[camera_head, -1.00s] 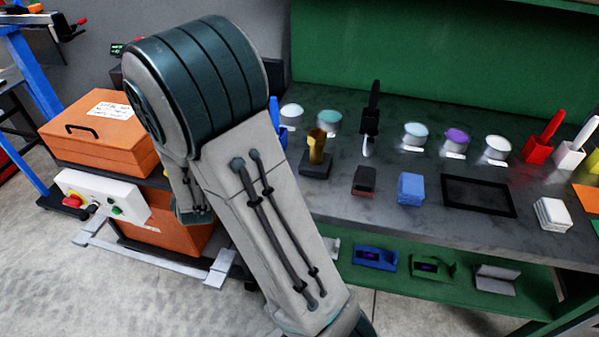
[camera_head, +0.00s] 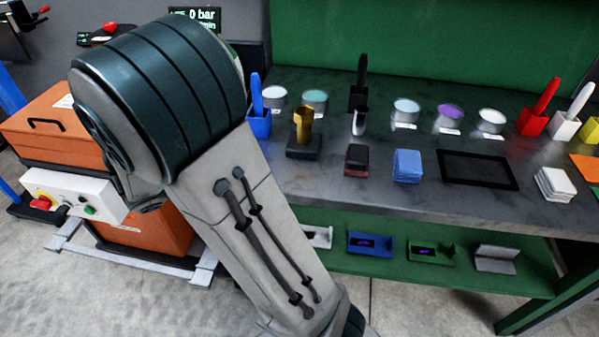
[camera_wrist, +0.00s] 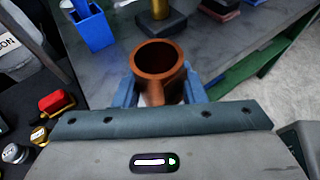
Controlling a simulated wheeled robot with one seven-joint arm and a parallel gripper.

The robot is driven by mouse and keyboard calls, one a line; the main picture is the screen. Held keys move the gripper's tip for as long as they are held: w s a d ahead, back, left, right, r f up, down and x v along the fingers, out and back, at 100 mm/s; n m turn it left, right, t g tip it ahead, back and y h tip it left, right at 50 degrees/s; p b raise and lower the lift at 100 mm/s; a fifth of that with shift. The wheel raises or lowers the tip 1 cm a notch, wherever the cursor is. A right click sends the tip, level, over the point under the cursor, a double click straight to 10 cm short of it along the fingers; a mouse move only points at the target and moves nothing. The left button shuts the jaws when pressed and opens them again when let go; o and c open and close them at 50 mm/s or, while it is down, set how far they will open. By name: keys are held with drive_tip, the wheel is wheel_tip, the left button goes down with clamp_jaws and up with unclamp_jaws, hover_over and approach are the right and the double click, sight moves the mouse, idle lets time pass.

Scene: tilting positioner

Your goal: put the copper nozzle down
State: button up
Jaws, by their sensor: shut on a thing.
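The copper nozzle (camera_wrist: 158,62) is a reddish-brown ring-shaped piece with a round opening and a short stem toward me in the wrist view. My gripper (camera_wrist: 160,92) has blue fingers on both sides of it and is shut on it. The opening faces up toward the camera. The nozzle is near the bench edge in this view; I cannot tell its height above the surface. In the head view my arm hides the gripper and nozzle.
The grey workbench (camera_head: 330,185) holds a black block with a brass cylinder (camera_head: 304,124), a blue holder (camera_head: 259,122), a black tray (camera_head: 478,168) and several round tubs. An orange box (camera_head: 45,150) and a white control panel (camera_head: 75,196) stand left. A green shelf (camera_head: 460,270) runs below.

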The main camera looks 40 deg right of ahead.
drive_tip(key=shift+s+a+f+m+g, duration=0.1)
drive_tip(key=shift+s+f+m+g, duration=0.15)
drive_tip(key=shift+s, duration=0.25)
drive_tip(key=shift+s+f+m+g, duration=0.2)
drive_tip(key=shift+s+m+g, duration=0.05)
drive_tip(key=shift+s, duration=0.2)
drive_tip(key=d, duration=1.7)
drive_tip(key=shift+w+d, duration=0.2)
drive_tip(key=shift+d, duration=0.1)
drive_tip(key=shift+f, duration=1.75)
